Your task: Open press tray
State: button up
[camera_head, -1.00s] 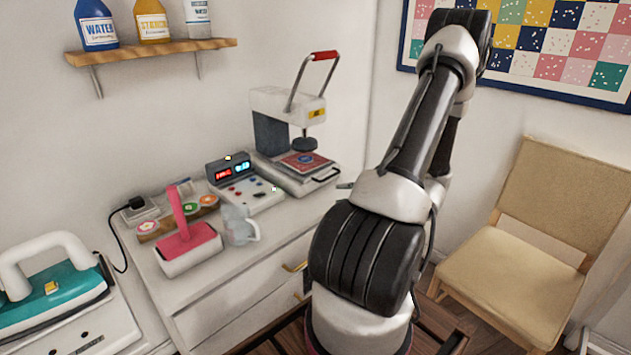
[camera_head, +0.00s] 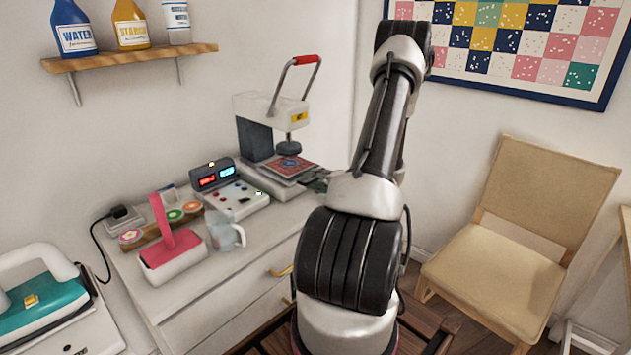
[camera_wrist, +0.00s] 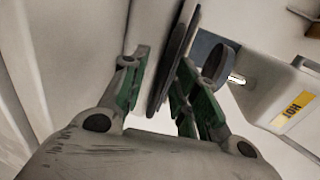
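The white heat press (camera_head: 262,118) stands at the back right of the cabinet top, with its red-tipped lever (camera_head: 307,60) raised. Its press tray (camera_head: 290,166) lies under the round upper plate (camera_head: 289,146) and carries a reddish patterned piece. The tray's front handle is hidden by my gripper. My gripper (camera_head: 318,184) is at the tray's front right edge, partly hidden behind my arm. In the wrist view my gripper's green fingers (camera_wrist: 163,68) are apart, one on either side of the dark tray edge (camera_wrist: 174,62), with a gap showing between them.
A control box (camera_head: 238,200), a clear jug (camera_head: 222,232), a pink-handled tool (camera_head: 172,254) and a rack of coloured discs (camera_head: 172,222) stand left of the press. A teal iron (camera_head: 45,300) is at far left. A chair (camera_head: 500,270) stands at right.

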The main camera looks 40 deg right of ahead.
jog(key=shift+c, duration=0.3)
grip_shut()
jog(key=shift+s, duration=0.15)
jog(key=f+v, duration=0.3)
jog(key=v, duration=1.2)
jog(key=shift+s, duration=0.75)
